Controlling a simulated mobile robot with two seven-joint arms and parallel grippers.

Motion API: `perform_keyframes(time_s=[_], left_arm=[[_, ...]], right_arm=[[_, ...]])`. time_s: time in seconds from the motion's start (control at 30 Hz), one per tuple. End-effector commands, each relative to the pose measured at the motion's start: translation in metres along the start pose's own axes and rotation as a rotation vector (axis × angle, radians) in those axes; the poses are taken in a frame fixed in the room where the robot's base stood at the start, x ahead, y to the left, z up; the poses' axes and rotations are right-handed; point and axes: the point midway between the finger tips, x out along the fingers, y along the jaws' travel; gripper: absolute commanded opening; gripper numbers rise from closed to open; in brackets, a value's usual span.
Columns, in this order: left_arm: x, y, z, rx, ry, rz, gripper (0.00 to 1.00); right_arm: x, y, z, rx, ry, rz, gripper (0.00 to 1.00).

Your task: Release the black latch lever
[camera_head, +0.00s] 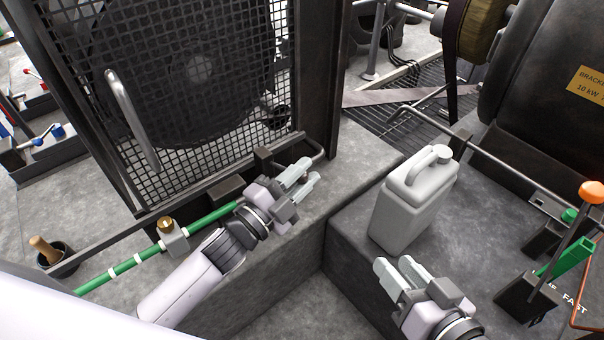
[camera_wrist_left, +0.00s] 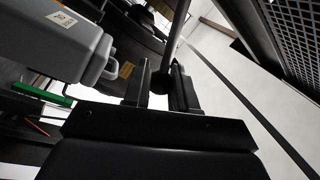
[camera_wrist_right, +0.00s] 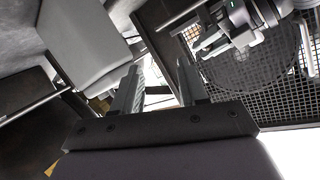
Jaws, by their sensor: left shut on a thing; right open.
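The black latch lever (camera_head: 318,157) is a thin dark bar at the lower right corner of the mesh guard door (camera_head: 200,110). My left gripper (camera_head: 301,178) is at the lever, and its fingers are shut on it. In the left wrist view, a dark rod (camera_wrist_left: 178,35) ends in a rounded part between the two fingers (camera_wrist_left: 162,85). The fingers partly hide the held end. My right gripper (camera_head: 395,270) is open and empty in front of the grey jerrycan (camera_head: 410,205). The right wrist view shows its fingers (camera_wrist_right: 160,85) apart with nothing between them.
The jerrycan stands on the right concrete block, close to my right gripper. A green pipe (camera_head: 205,218) with a brass-topped valve (camera_head: 173,235) runs below the door. Levers with orange (camera_head: 592,192) and green (camera_head: 570,256) handles stand at far right. A wooden-handled tool sits in a black cup (camera_head: 56,255).

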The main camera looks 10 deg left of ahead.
Motion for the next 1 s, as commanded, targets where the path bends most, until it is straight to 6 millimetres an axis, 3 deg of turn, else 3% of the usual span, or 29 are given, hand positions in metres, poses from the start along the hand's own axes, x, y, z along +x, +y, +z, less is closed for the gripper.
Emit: perform_keyframes(time_s=[0.1,0.13,0.2,0.57,1.0], left_arm=[[-0.001,0.003,0.0,0.001,-0.001,0.006,0.0],[-0.001,0.003,0.0,0.0,-0.001,0.006,0.29],[-0.001,0.003,0.0,0.0,-0.001,0.006,0.5],[-0.004,0.002,0.0,-0.001,-0.002,0.004,0.5],[-0.059,0.002,0.0,-0.001,-0.003,0.007,0.5]], right_arm=[[0.0,0.001,0.001,0.002,-0.002,0.002,0.43],[0.0,0.001,0.001,0.002,-0.002,0.003,0.43],[0.0,0.002,0.002,0.002,-0.003,0.004,0.43],[-0.001,0.003,0.003,0.002,-0.008,0.009,0.43],[-0.008,0.01,0.002,-0.038,-0.027,0.059,0.43]])
